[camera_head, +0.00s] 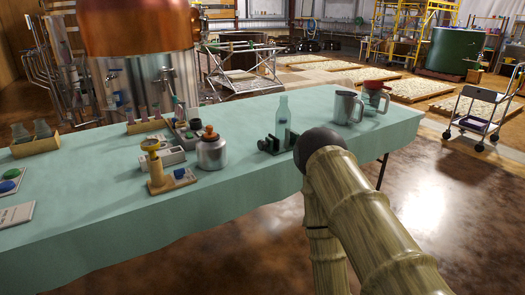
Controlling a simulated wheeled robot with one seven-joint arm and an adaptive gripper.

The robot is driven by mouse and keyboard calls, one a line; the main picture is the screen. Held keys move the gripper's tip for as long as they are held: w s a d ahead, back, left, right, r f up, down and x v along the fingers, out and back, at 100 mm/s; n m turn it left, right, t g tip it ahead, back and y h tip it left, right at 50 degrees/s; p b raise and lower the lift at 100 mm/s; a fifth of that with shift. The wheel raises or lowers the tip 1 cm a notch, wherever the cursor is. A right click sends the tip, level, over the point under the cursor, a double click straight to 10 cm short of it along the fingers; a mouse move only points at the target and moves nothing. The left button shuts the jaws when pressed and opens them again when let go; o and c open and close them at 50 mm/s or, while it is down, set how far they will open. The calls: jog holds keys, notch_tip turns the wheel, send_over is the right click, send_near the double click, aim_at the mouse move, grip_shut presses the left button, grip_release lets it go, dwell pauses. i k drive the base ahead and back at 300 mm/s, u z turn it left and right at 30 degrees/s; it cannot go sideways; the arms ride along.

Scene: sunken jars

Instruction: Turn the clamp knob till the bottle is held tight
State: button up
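A pale green, translucent bottle (282,121) stands upright near the right half of the table, with its lower part at a small dark green clamp (267,146). Whether the clamp's jaws touch the bottle is too small to tell. I cannot make out the clamp knob for certain. My tan, ringed arm with its dark round joint rises just right of the clamp and may cover part of its right end. My gripper is not in view.
The table has a pale green cloth (105,222). A metal jug (346,109) and a red-topped jug (374,98) stand right of the bottle. A silver canister (212,153) and a brass-topped stand (155,170) are to its left. The front cloth is mostly clear.

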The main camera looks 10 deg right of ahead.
aim_at(261, 144)
jog(key=i, duration=1.15)
jog(key=z, duration=0.55)
